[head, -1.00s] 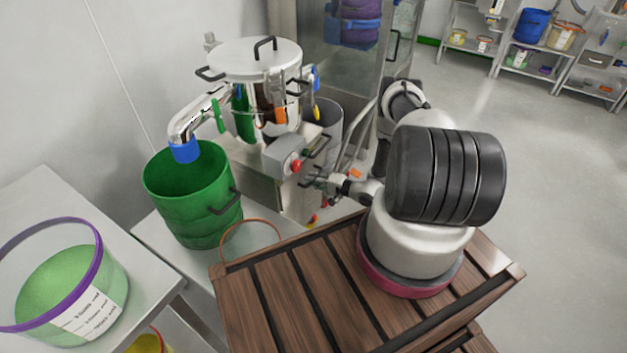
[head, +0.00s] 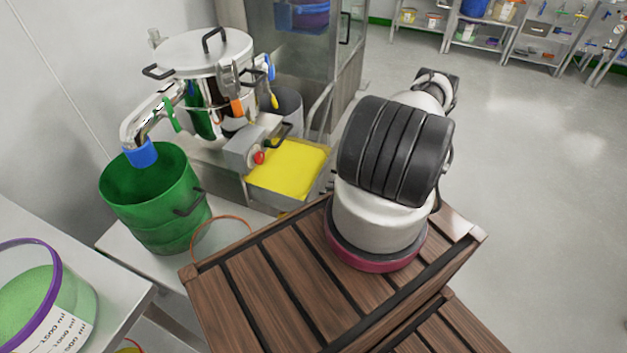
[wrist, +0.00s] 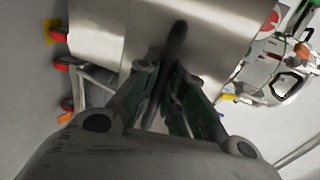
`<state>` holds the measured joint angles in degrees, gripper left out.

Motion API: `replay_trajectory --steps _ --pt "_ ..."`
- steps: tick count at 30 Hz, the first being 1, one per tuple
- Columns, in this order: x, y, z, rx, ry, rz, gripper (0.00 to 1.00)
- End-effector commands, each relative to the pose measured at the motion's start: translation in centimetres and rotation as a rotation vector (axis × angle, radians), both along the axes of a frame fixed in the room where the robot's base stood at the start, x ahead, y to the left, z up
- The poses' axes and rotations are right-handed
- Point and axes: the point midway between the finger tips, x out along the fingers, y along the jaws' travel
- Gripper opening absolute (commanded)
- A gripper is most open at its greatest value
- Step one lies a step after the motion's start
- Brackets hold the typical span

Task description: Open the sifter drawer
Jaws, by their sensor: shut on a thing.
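The sifter (head: 205,85) is a shiny steel machine with a round lid, at the upper left of the head view. Its drawer (head: 288,168) stands pulled out below the grey control box and shows a bright yellow inside. In the wrist view, the steel front (wrist: 135,30) of the drawer carries a dark bar handle (wrist: 177,42). My gripper (wrist: 168,85) is shut on this handle, its fingers on either side of it. In the head view my gripper and the handle are hidden behind my arm.
A green bucket (head: 150,205) stands under the sifter's blue-tipped spout (head: 140,150). A grey control box with a red button (head: 258,157) sits above the drawer. A clear tub with a purple rim (head: 45,310) is at lower left. The floor at right is free.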

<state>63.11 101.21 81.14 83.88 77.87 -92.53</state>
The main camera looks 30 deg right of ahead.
Motion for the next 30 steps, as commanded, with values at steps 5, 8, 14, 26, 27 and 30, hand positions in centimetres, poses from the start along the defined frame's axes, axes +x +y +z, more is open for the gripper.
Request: replay_trajectory --steps 5,8,14,26,27,30 --pt "-2.9 -2.0 0.0 0.000 0.001 -0.003 0.00" --pt "-3.8 -2.6 0.0 0.000 0.001 -0.002 0.00" --pt "-4.6 -3.1 0.0 -0.001 0.001 0.000 0.00" --pt "-4.7 -3.2 0.0 -0.001 0.000 0.000 0.24" --pt "-4.7 -3.2 0.0 -0.001 0.000 0.000 0.31" --pt "-4.7 -3.1 0.0 -0.001 0.001 0.000 0.34"
